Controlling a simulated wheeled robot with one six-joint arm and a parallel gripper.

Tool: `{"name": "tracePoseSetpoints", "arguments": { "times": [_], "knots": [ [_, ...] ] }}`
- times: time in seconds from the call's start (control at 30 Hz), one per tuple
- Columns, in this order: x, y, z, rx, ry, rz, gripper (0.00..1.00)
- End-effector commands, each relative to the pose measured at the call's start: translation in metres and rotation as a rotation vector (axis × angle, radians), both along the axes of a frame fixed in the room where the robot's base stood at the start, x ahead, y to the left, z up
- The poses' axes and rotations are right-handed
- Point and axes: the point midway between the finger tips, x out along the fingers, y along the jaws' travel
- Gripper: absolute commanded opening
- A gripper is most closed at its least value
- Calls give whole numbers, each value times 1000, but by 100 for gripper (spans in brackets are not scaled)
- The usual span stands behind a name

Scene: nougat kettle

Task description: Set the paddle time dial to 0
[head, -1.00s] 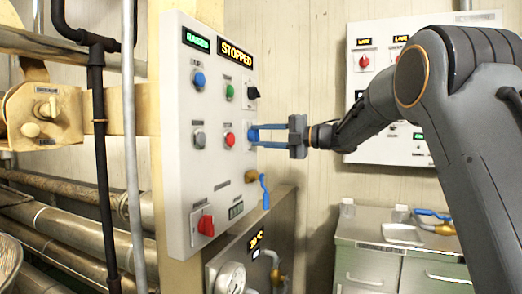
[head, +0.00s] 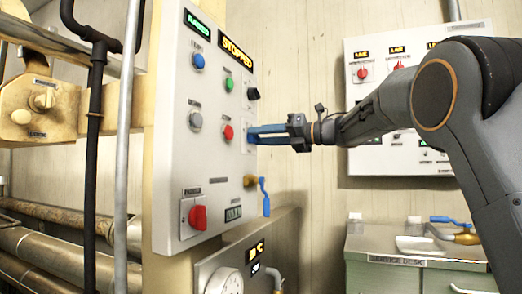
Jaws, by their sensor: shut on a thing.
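The grey control panel (head: 218,165) stands at left centre in the head view, its face turned to the right. My gripper (head: 252,135) reaches it from the right with blue fingers. The fingers are shut on a small dial at the panel's right edge, below the black knob (head: 253,93) and right of the red button (head: 228,132). I take this to be the paddle time dial; the fingers and the steep angle hide it. Its pointer and scale cannot be read.
A second panel (head: 385,160) hangs on the back wall. A service desk (head: 400,262) stands at lower right.

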Motion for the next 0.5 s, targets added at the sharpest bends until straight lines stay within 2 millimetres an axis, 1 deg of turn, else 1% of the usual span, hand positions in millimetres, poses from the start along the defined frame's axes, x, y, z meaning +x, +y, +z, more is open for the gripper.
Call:
{"name": "tracePoseSetpoints", "arguments": {
  "times": [0.03, 0.2, 0.5],
  "knots": [
    [1, 0, -4, -11, -27, -2, 10],
    [1, 0, -3, -37, -97, -1, 10],
    [1, 0, -1, -56, -150, -1, 10]
  ]
}}
